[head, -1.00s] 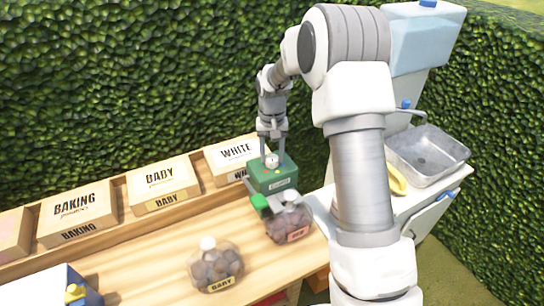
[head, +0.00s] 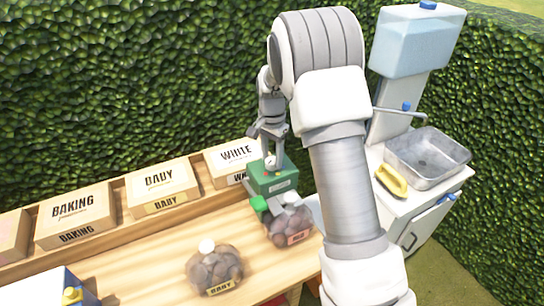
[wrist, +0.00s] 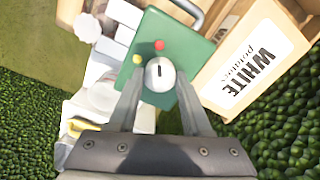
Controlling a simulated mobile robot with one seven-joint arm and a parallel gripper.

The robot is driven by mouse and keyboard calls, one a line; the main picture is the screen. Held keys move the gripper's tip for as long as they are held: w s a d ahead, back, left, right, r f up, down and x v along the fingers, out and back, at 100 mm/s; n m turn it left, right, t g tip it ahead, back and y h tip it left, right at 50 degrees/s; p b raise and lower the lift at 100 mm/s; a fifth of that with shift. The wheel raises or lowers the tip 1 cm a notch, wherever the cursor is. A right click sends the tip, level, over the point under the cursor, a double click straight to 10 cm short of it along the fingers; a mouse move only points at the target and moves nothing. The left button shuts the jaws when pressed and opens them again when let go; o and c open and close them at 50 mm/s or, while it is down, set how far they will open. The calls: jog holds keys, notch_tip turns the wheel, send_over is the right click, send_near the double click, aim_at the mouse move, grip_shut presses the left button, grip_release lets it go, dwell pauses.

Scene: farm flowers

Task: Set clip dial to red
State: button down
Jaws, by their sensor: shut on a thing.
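The green clip machine (head: 275,183) stands at the right end of the wooden bench; it also shows in the wrist view (wrist: 193,52). Its white dial (wrist: 160,74) has a dark pointer line that runs up the picture, roughly towards the red dot (wrist: 159,45). A yellow dot (wrist: 137,59) lies to the upper left of the dial. My gripper (head: 271,162) is over the machine from above, its two fingers shut on the dial, one on each side. A bag of red potatoes (head: 289,222) with a red label sits in front of the machine, its top at the machine's green front part.
A bag labelled BABY (head: 214,268) stands on the bench (head: 150,262) to the left. Crates labelled WHITE (head: 236,153), BABY (head: 161,180) and BAKING (head: 73,211) line the back. A sink (head: 427,158) and a yellow sponge-like thing (head: 391,181) are at the right.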

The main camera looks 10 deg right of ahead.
aim_at(272, 160)
jog(key=shift+w, duration=0.1)
dwell(0.4)
jog(key=shift+c, duration=1.7)
grip_release()
notch_tip(272, 160, up, 18)
jog(key=shift+f, duration=0.25)
jog(key=s+r+n+t, duration=0.15)
jog(key=s+r, duration=0.25)
jog(key=s, duration=0.4)
jog(key=s+r+n+t, duration=0.1)
jog(key=s+r+n, duration=0.25)
jog(key=s, duration=0.45)
jog(key=s+f+n+t, duration=0.1)
jog(key=s+f+n, duration=0.1)
jog(key=s, duration=0.5)
jog(key=s+f+n+t, duration=0.1)
jog(key=s+n+t, duration=0.1)
jog(key=s, duration=0.6)
jog(key=shift+s+d+f+n, duration=0.2)
jog(key=shift+f+n, duration=0.2)
jog(key=shift+n, duration=0.3)
